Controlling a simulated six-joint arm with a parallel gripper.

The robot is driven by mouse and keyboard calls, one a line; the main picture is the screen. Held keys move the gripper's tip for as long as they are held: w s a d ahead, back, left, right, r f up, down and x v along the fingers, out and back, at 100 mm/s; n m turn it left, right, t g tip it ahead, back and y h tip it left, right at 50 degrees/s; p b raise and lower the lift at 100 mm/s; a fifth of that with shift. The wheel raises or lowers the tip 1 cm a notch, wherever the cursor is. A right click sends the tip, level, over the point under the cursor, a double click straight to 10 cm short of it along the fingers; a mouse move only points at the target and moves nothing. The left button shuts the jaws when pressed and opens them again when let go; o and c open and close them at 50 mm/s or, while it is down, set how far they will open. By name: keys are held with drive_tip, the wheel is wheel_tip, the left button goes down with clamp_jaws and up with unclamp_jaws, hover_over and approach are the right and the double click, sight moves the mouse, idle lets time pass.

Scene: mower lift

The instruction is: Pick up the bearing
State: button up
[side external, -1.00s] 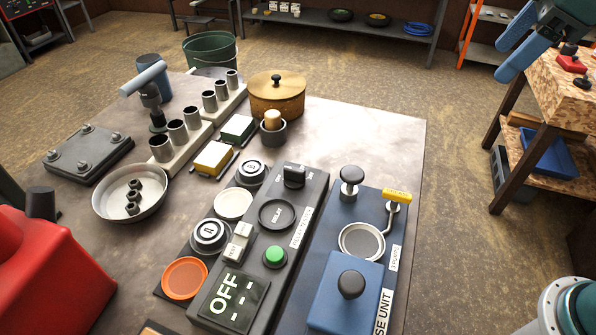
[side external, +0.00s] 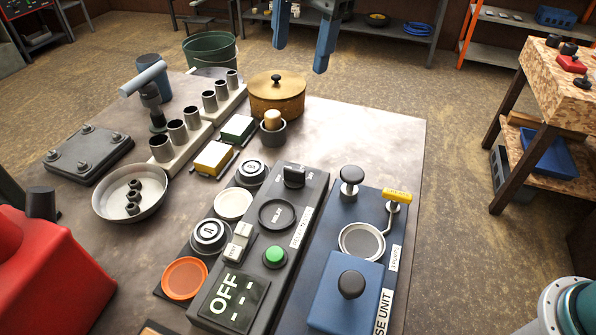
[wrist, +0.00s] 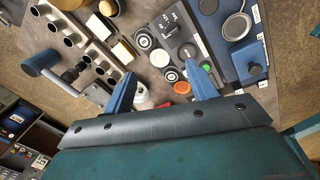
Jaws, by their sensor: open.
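My gripper (side external: 300,59) is open and empty, high above the back of the metal table, with its fingers pointing down. In the wrist view my gripper (wrist: 160,67) has its two blue fingers spread apart over the table. I cannot tell for sure which thing is the bearing. Two round, dark-rimmed pieces with pale labelled tops are likely: the rear round piece (side external: 251,173) and the front round piece (side external: 210,236). They sit left of the dark control panel, apart from my gripper. Between them is a white dish (side external: 233,204); in front is an orange dish (side external: 184,278).
The control panel (side external: 289,211) has a screen reading OFF and a green button (side external: 275,256). A blue unit (side external: 345,303) with knobs stands right. A lidded pot (side external: 277,98), upright sleeves (side external: 178,134), a pan of nuts (side external: 108,207) and a red container (side external: 55,280) crowd the table.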

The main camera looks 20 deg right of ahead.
drive_tip(key=a+f+n, duration=0.5)
drive_tip(key=a, duration=0.5)
drive_tip(key=n+g+h, duration=0.1)
drive_tip(key=n, duration=0.4)
hover_over(209, 230)
wheel_tip(209, 230, down, 7)
drive_tip(key=shift+w+r, duration=0.1)
drive_tip(key=shift+f, duration=4.3)
drive_tip(key=shift+f, duration=0.1)
drive_tip(key=shift+f, duration=2.55)
